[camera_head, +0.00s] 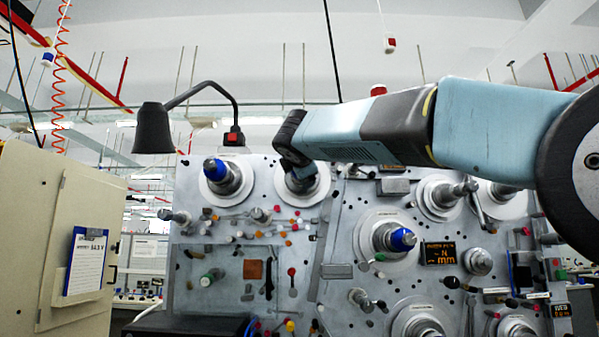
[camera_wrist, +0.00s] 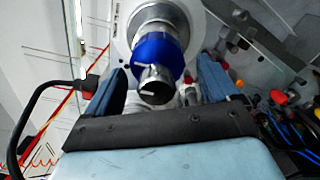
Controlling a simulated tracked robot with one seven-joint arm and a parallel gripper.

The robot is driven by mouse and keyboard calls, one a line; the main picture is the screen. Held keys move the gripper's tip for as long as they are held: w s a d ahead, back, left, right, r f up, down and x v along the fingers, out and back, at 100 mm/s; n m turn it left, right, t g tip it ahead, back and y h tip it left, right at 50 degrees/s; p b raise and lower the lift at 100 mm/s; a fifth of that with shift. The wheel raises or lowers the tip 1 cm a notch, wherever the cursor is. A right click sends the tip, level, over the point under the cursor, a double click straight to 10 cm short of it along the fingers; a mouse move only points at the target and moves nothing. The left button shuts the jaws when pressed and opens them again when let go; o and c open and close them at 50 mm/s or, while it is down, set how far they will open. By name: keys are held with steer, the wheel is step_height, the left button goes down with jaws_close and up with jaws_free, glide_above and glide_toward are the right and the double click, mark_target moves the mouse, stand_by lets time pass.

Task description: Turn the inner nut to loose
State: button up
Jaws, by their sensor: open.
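In the wrist view a metal spindle with a blue nut (camera_wrist: 152,52) sticks out from a round pale disc (camera_wrist: 122,32). A bare metal end piece (camera_wrist: 156,84) is in front of the blue nut. My gripper (camera_wrist: 163,68) is open, with one finger on each side of the spindle. Gaps show between the fingers and the nut, and nothing is held. In the head view my gripper (camera_head: 290,140) is in front of the second spindle disc (camera_head: 316,188) in the upper row and hides most of that spindle, including any blue nut.
A grey machine panel (camera_head: 220,250) carries several other spindles, among them blue-tipped ones at upper left (camera_head: 215,168) and centre (camera_head: 402,239). Small coloured knobs stick out below. A black lamp (camera_head: 153,130) hangs left of my gripper. A beige cabinet (camera_head: 90,190) stands at the left.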

steer(key=s, duration=1.1)
steer(key=shift+s+a, duration=0.25)
steer(key=shift+s, duration=0.15)
steer(key=shift+f, duration=0.1)
